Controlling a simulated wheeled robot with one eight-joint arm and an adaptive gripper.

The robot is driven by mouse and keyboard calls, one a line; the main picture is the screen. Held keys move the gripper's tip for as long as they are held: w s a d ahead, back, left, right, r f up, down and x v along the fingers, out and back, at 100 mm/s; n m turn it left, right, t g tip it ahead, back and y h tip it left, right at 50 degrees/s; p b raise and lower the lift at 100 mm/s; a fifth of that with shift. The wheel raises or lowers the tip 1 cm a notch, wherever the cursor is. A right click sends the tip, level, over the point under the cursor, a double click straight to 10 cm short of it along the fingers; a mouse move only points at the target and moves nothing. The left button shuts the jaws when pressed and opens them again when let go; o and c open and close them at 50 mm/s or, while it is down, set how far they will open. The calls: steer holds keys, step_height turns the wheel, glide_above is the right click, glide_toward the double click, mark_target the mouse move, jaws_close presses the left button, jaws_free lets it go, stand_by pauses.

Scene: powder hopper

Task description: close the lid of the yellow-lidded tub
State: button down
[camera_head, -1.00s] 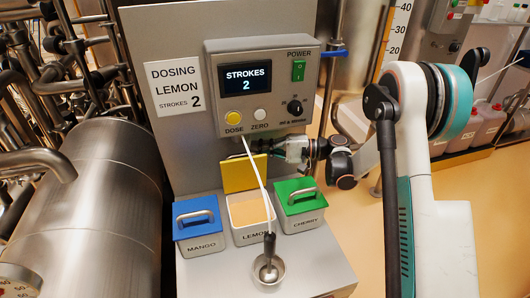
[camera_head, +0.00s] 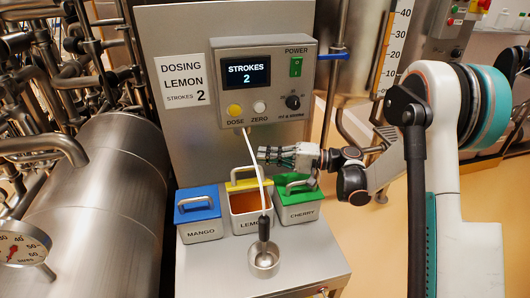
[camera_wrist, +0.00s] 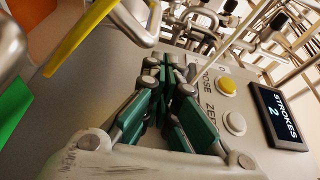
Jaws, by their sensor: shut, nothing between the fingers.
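The lemon tub (camera_head: 240,222) stands between the other two tubs, with orange-looking contents visible. Its yellow lid (camera_head: 250,184) is open, leaning over the tub's back edge with its grey handle showing; in the wrist view the lid (camera_wrist: 88,40) is an edge-on yellow strip at the upper left. My gripper (camera_head: 262,156) is shut and empty, reaching in from the right just above and behind the lid, below the dosing panel. The wrist view shows its fingers (camera_wrist: 168,75) together, apart from the lid. Whether any part touches the lid cannot be told.
The closed blue mango tub (camera_head: 200,232) is on the left, the closed green cherry tub (camera_head: 300,213) on the right. The dosing box (camera_head: 265,88) hangs above my gripper.

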steer(key=shift+s+d+f, duration=0.15)
steer(key=shift+s+f, duration=0.05)
steer(key=shift+s, duration=0.4)
stand_by(0.3)
